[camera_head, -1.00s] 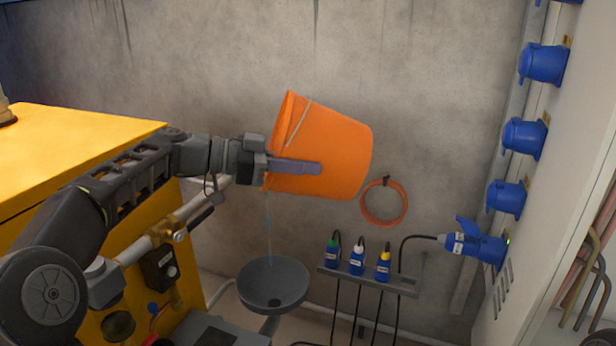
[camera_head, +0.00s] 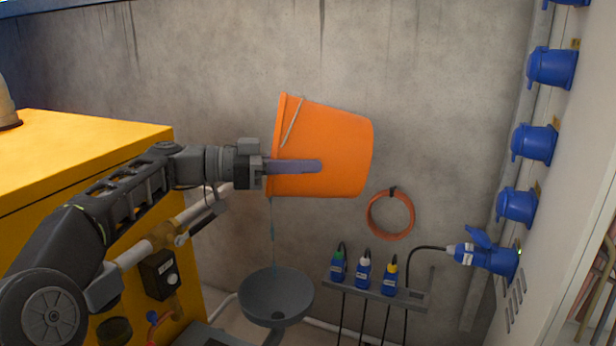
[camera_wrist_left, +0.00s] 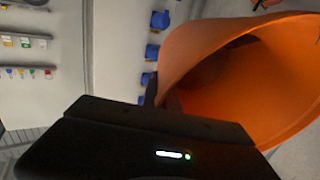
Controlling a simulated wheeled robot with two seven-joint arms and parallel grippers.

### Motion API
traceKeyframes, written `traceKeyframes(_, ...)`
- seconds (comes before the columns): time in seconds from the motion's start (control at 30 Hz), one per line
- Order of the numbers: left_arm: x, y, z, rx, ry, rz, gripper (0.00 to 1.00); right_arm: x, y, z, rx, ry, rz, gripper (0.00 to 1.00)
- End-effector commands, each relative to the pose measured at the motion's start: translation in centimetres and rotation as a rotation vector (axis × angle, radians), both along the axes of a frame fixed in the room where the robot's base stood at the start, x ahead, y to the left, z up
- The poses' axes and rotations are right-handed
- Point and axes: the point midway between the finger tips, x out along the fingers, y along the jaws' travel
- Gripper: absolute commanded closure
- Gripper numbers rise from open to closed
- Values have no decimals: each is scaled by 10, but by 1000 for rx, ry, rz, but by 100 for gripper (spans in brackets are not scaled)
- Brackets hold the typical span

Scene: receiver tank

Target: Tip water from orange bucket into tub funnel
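The orange bucket (camera_head: 340,150) is tilted onto its side in the head view, its mouth facing left. My left gripper (camera_head: 293,166) is shut on the bucket's side and holds it in the air. A thin stream of water (camera_head: 272,235) falls from the bucket's lower rim into the dark grey funnel (camera_head: 276,292) below. In the left wrist view the bucket's open mouth (camera_wrist_left: 245,75) fills the right side; its inside is in shadow, and I cannot tell how much water is in it. My right gripper is not in view.
A yellow cabinet (camera_head: 80,150) with pipe fittings stands at the left. A coiled orange hose (camera_head: 391,213) hangs on the concrete wall. A rack (camera_head: 400,293) with plugs and cables is right of the funnel. Blue sockets (camera_head: 551,68) line the panel at the right.

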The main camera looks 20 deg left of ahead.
Motion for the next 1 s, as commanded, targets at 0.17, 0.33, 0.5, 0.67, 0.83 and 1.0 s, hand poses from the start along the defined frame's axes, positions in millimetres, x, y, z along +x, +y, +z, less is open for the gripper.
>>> traceKeyframes(0.17, -1, 4, 1, -49, -18, 0, 100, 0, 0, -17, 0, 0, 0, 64)
traceKeyframes(0.33, -2, 7, 5, -81, -28, 1, 100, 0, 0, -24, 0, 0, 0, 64)
traceKeyframes(0.5, -3, 7, 8, -87, -29, 0, 100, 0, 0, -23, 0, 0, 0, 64)
traceKeyframes(0.67, -3, 7, 8, -87, -29, 0, 100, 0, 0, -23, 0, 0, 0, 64)
traceKeyframes(0.83, -3, 8, 6, -99, -34, 1, 100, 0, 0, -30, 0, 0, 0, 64)
traceKeyframes(1.0, -3, 10, 7, -125, -42, 0, 100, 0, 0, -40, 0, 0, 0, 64)
